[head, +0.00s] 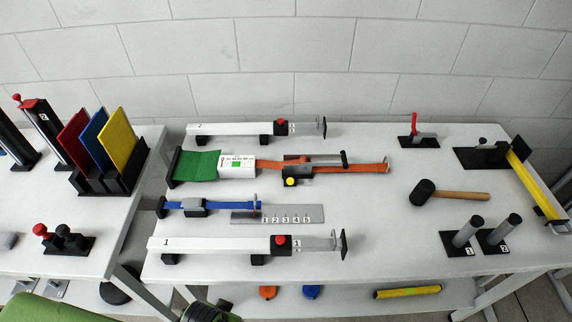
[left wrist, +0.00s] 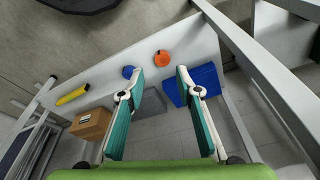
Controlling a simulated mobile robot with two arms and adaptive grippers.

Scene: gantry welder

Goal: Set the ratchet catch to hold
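The ratchet (head: 298,171) is a dark body with a yellow round button (head: 291,182) on its front and a dark handle bar (head: 344,158) at its right. It sits on an orange strap (head: 365,168) on the right-hand table. The strap runs from a white box with a green display (head: 236,165) to an end post at the right. Which part is the catch, and its setting, I cannot tell. In the left wrist view my left gripper (left wrist: 160,73) is open and empty, with teal finger pads apart, over the lower shelf. My right gripper is not in view.
White clamp bars marked 2 (head: 225,129) and 1 (head: 205,244) lie behind and in front of the ratchet. A blue strap with buckle (head: 195,207) and a numbered plate (head: 290,216) lie nearer. Table is clear between.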

